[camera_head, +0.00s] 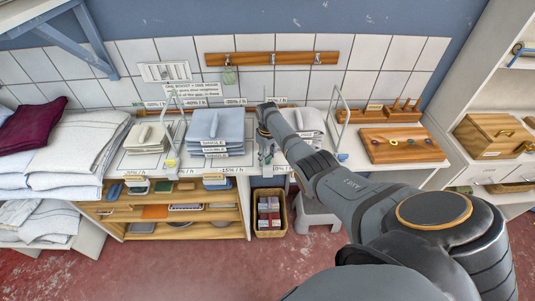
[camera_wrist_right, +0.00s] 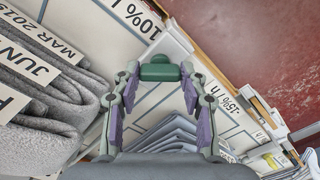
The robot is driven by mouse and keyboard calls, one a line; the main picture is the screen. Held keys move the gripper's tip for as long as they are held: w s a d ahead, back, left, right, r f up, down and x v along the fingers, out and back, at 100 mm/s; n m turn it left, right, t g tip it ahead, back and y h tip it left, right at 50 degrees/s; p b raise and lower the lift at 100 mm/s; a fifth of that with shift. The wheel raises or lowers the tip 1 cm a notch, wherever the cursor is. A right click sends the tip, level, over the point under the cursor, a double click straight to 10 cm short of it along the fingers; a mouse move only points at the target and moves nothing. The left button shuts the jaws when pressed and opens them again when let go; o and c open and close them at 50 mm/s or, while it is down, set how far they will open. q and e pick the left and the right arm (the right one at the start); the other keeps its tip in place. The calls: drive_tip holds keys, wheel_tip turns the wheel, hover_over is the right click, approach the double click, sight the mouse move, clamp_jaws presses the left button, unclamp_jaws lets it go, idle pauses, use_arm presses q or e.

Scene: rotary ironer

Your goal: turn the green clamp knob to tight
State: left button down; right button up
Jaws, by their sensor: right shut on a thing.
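The green clamp knob (camera_wrist_right: 160,69) shows in the right wrist view as a dark green piece with a raised round middle. It sits between the tips of my right gripper (camera_wrist_right: 160,76), which is shut on it. In the head view my right gripper (camera_head: 267,150) points down at the front edge of the counter, between two stacks of folded linen, and hides most of the knob. I cannot tell from the frames how tight the knob is. My left gripper is not in view.
A blue-grey linen stack (camera_head: 215,130) stands left of my gripper and a grey labelled stack (camera_head: 304,122) stands close on the right. Thin metal hoops (camera_head: 337,112) rise from the counter. A wooden board with rings (camera_head: 401,146) lies at the right. A basket (camera_head: 269,213) stands below.

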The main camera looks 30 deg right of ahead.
sight(268, 157)
drive_tip(key=m+p, duration=0.1)
drive_tip(key=m, duration=0.3)
drive_tip(key=shift+r+m, duration=0.15)
drive_tip(key=shift+m, duration=0.15)
drive_tip(key=shift+m+p, duration=0.35)
drive_tip(key=shift+m, duration=1.45)
drive_tip(key=shift+w, duration=0.1)
drive_tip(key=o, duration=1.1)
drive_tip(key=shift+o, duration=0.2)
wheel_tip(268, 157, up, 12)
